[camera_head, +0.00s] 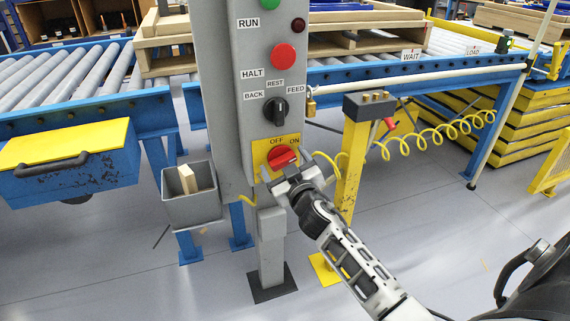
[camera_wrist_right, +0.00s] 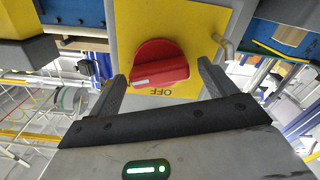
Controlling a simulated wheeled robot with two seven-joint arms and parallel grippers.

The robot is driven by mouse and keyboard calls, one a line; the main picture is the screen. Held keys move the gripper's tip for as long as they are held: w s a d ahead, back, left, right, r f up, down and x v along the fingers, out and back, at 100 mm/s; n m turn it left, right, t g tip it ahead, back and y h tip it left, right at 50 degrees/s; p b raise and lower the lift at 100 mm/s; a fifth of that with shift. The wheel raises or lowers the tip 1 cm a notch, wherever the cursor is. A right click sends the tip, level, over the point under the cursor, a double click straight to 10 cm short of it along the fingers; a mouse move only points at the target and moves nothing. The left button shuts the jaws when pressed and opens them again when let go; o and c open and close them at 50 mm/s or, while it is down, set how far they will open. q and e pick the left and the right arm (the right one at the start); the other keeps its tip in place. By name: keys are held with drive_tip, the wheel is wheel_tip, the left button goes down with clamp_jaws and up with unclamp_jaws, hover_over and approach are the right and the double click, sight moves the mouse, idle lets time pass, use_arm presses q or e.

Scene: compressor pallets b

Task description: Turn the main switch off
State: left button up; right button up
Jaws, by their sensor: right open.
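The main switch is a red rotary knob (camera_head: 281,157) on a yellow plate (camera_head: 260,155) low on the grey control post. The plate reads OFF and ON in the head view. My right gripper (camera_head: 289,171) is at the knob, its fingers open. In the right wrist view the red knob (camera_wrist_right: 162,64) sits between and just beyond the two open fingers (camera_wrist_right: 163,85), with no clear contact. The white mark on the knob lies toward the left there, and the OFF label is below the knob. My left gripper is not in view.
The grey control post (camera_head: 222,80) carries a black selector (camera_head: 275,111) and a red button (camera_head: 283,57) above the switch. A grey bin (camera_head: 193,208) hangs at left. A yellow post (camera_head: 352,160) with a coiled yellow hose (camera_head: 430,137) stands at right. A small padlock (camera_head: 311,103) hangs nearby.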

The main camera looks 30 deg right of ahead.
drive_tip(key=c, duration=1)
drive_tip(key=shift+n, duration=0.4)
drive_tip(key=n, duration=0.2)
drive_tip(key=shift+n, duration=0.4)
drive_tip(key=n, duration=0.3)
drive_tip(key=shift+a+f+n, duration=0.1)
drive_tip(key=shift+n, duration=0.2)
drive_tip(key=n, duration=0.3)
drive_tip(key=shift+f+n+p, duration=0.1)
drive_tip(key=shift+n+p, duration=0.2)
drive_tip(key=shift+n, duration=1.8)
